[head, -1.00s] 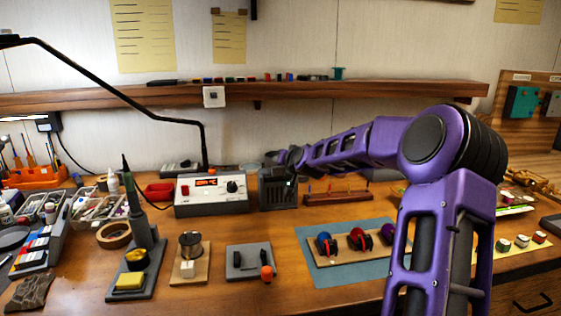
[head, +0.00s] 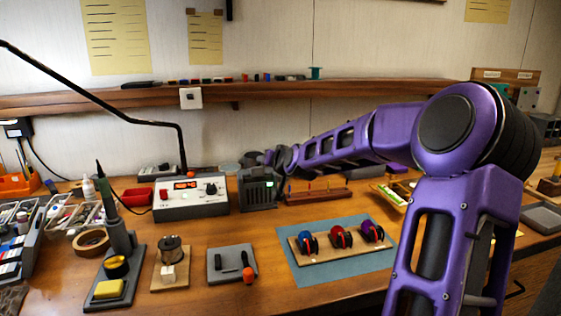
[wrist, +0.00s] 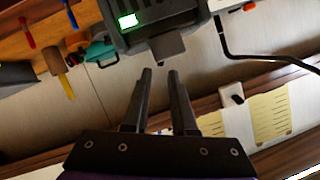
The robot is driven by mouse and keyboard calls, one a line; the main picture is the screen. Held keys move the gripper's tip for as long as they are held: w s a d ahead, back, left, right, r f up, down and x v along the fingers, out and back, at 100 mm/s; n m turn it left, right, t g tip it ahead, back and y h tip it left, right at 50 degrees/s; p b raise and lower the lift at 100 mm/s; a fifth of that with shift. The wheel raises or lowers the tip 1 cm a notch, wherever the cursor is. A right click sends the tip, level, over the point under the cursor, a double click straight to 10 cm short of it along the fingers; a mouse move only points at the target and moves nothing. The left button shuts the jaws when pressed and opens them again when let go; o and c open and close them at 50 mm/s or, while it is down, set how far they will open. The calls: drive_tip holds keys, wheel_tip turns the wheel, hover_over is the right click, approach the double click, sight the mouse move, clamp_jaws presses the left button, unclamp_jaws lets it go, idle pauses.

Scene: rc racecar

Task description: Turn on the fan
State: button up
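The fan (head: 257,195) is a dark grey box with a slatted front, standing at the back of the bench. In the wrist view the fan (wrist: 170,14) is at the top, with a bright green lit switch (wrist: 128,20) on it and a grey tab below its edge. The green light also shows on the fan in the head view. My gripper (head: 262,158) is above and behind the fan's top edge. In the wrist view my gripper (wrist: 160,72) has its two fingers slightly apart with nothing between them. The fingertips are just short of the tab, and I see no contact.
A white control box (head: 190,200) with a red display stands left of the fan. A wooden rack (head: 318,192) stands to its right. A blue mat (head: 300,275) with coloured spools lies in front. A wall shelf (head: 300,92) runs behind my arm.

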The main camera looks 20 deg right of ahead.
drive_tip(key=p+v, duration=0.3)
drive_tip(key=v, duration=0.8)
idle(0.5)
